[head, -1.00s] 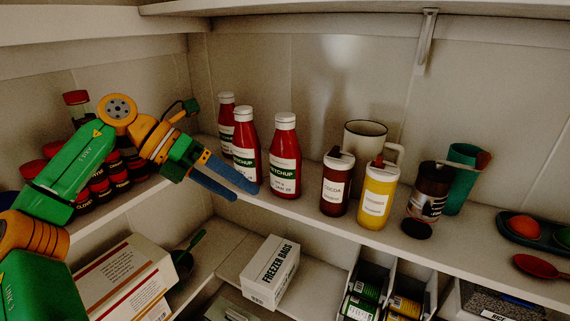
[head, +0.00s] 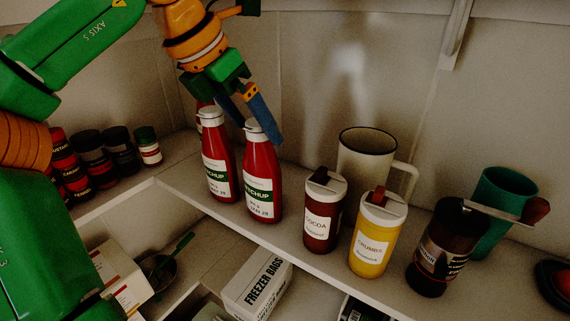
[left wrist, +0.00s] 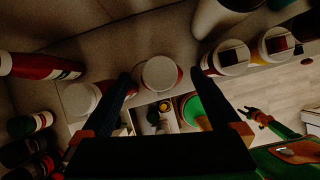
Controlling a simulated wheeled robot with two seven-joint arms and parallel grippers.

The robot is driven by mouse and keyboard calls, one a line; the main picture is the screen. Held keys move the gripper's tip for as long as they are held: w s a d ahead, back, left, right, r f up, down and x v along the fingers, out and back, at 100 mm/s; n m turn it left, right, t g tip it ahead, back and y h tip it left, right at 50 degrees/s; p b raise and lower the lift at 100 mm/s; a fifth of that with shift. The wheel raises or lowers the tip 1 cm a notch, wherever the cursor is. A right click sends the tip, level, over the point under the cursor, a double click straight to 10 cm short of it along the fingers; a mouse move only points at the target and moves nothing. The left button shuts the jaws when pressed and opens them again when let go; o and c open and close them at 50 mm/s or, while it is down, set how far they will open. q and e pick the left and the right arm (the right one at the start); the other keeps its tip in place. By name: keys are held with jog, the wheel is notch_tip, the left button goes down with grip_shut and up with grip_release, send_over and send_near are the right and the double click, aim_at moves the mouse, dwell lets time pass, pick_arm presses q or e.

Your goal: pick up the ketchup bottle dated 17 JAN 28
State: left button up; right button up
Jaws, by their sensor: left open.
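The red right-hand ketchup bottle (head: 263,180) stands upright on the shelf; its date seems to end in "28" but is too small to read surely. A second ketchup bottle (head: 218,165) stands just left of it, its date unclear. A third (head: 203,103) is mostly hidden behind. My left gripper (head: 249,122) is open at cap height, its fingers either side of the right-hand bottle's top. In the left wrist view that white cap (left wrist: 159,73) shows between the finger lines; contact is not clear. A green and orange arm part, apparently my right gripper (left wrist: 255,114), shows small there.
Right of the ketchup stand a cocoa bottle (head: 322,212), a yellow crumbs bottle (head: 376,237), a cream mug (head: 362,160), a dark jar (head: 440,250) and a teal cup (head: 499,205). Several spice jars (head: 88,155) crowd the left shelf. A freezer bags box (head: 258,285) sits below.

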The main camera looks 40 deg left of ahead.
aim_at(267, 146)
pick_arm(q)
jog(key=shift+w+a+f, duration=0.1)
jog(key=shift+w+f, duration=0.05)
jog(key=shift+w, duration=0.25)
jog(key=shift+w+f, duration=0.1)
jog(key=shift+f, duration=0.25)
jog(key=shift+d+f+p, duration=0.3)
jog(key=shift+f+p, duration=0.45)
jog(key=shift+f, duration=0.1)
jog(key=x, duration=0.2)
jog(key=shift+f, duration=0.3)
jog(key=shift+w+a+f, duration=0.15)
jog(key=shift+w+f, duration=0.15)
jog(key=shift+w, duration=0.35)
jog(key=shift+c, duration=0.9)
jog(key=shift+s+r, duration=0.15)
jog(key=shift+s, duration=0.2)
jog(key=c, duration=1.1)
grip_shut()
pick_arm(e)
jog(key=shift+s+d+r, duration=0.1)
jog(key=shift+s+r, duration=0.15)
jog(key=shift+r, duration=0.55)
